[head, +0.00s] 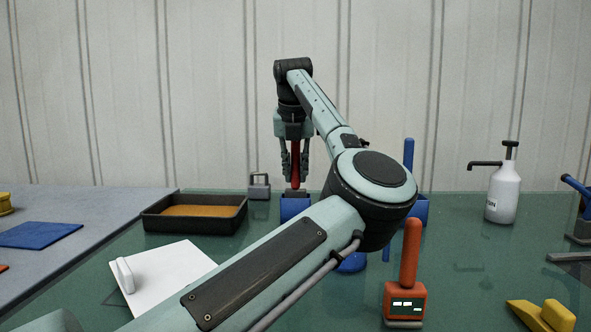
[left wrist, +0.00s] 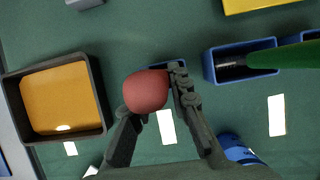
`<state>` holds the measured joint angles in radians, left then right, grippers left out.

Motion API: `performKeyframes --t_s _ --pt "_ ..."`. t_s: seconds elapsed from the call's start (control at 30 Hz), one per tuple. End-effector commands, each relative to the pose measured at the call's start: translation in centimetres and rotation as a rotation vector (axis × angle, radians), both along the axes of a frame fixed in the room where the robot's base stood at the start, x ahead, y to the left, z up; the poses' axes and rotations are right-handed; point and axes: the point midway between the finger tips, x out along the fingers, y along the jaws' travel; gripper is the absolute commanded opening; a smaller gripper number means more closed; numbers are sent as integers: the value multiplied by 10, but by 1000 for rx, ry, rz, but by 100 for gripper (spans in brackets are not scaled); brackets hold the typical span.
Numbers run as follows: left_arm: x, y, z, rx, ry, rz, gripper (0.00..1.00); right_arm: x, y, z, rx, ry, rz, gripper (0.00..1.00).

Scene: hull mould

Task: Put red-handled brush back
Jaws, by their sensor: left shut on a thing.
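My left gripper (head: 294,172) points down at the back of the green table, shut on the upright red handle (head: 296,165) of the brush. In the left wrist view the handle's rounded red end (left wrist: 146,91) shows between the fingers. A small blue holder (head: 295,207) stands directly below the gripper, and the brush's lower part meets or enters its top. In the wrist view only a bit of the holder's rim shows beside the handle. The bristles are hidden, so I cannot tell how deep the brush sits. My right gripper is not in view.
A dark tray with an amber filling (head: 193,212) stands left of the holder. Another blue holder (left wrist: 211,66) bears a green-handled tool (left wrist: 290,56). A white pump bottle (head: 503,195) and an orange upright-handled tool (head: 405,292) stand right. My left arm crosses the table's middle.

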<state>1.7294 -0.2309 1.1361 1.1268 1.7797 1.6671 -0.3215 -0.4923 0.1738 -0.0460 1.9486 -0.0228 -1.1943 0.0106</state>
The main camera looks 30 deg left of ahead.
Motion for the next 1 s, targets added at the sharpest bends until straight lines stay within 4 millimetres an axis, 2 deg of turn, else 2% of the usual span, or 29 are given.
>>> performKeyframes --t_s 0.1,0.3,0.33,0.53,0.83,1.0 --pt "0 0 -6 0 0 0 0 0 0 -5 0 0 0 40" --pt "0 0 -5 0 0 0 0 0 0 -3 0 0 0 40" --pt "0 0 -5 0 0 0 19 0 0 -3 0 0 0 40" --pt "0 0 -5 0 0 0 42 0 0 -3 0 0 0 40" --pt "0 0 -4 0 0 0 42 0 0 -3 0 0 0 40" --pt "-7 -4 14 0 -2 0 42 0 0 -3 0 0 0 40"
